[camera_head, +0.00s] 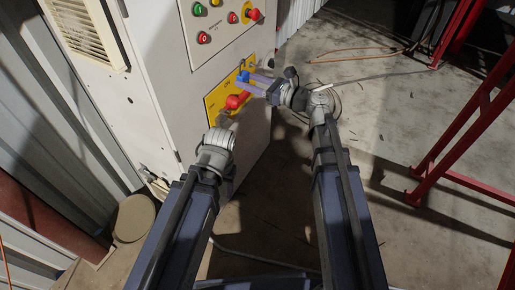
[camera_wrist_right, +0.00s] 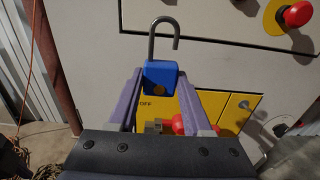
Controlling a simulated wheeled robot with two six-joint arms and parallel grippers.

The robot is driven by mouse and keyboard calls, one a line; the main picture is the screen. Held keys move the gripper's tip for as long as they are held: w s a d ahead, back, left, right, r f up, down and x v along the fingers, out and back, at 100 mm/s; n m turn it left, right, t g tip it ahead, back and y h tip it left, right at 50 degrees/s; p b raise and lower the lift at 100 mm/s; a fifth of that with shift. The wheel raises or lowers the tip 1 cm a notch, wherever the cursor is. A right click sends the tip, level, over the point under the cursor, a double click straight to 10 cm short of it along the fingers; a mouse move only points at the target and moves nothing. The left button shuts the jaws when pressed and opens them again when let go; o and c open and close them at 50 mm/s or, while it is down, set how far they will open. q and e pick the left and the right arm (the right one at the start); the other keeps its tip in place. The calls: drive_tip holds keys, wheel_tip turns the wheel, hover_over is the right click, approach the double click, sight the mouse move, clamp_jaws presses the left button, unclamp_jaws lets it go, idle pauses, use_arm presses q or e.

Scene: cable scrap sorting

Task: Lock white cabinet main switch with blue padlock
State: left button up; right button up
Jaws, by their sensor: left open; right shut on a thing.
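The white cabinet (camera_head: 150,75) has a yellow switch plate (camera_head: 213,103) with a red main switch handle (camera_head: 237,101). My right gripper (camera_head: 250,80) is shut on the blue padlock (camera_head: 243,76) in front of the plate's upper part. In the right wrist view the padlock body (camera_wrist_right: 161,75) is between the purple fingertips, and its shackle (camera_wrist_right: 153,38) points up with one end free. The red handle (camera_wrist_right: 178,123) and yellow plate (camera_wrist_right: 232,112) show behind, with "OFF" lettering. My left gripper (camera_head: 225,119) is open just below the handle; contact cannot be told.
A control panel (camera_head: 222,50) with buttons and a red emergency stop (camera_head: 254,15) is above the plate. A red metal frame (camera_head: 450,150) stands at the right. A cable (camera_head: 370,80) lies on the concrete floor. A round bin (camera_head: 134,217) is at the lower left.

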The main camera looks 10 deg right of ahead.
drive_tip(key=b, duration=1.9)
approach(223, 119)
drive_tip(key=v, duration=0.5)
drive_tip(key=shift+w, duration=0.1)
drive_tip(key=shift+x, duration=5.85)
drive_tip(key=o, duration=1.2)
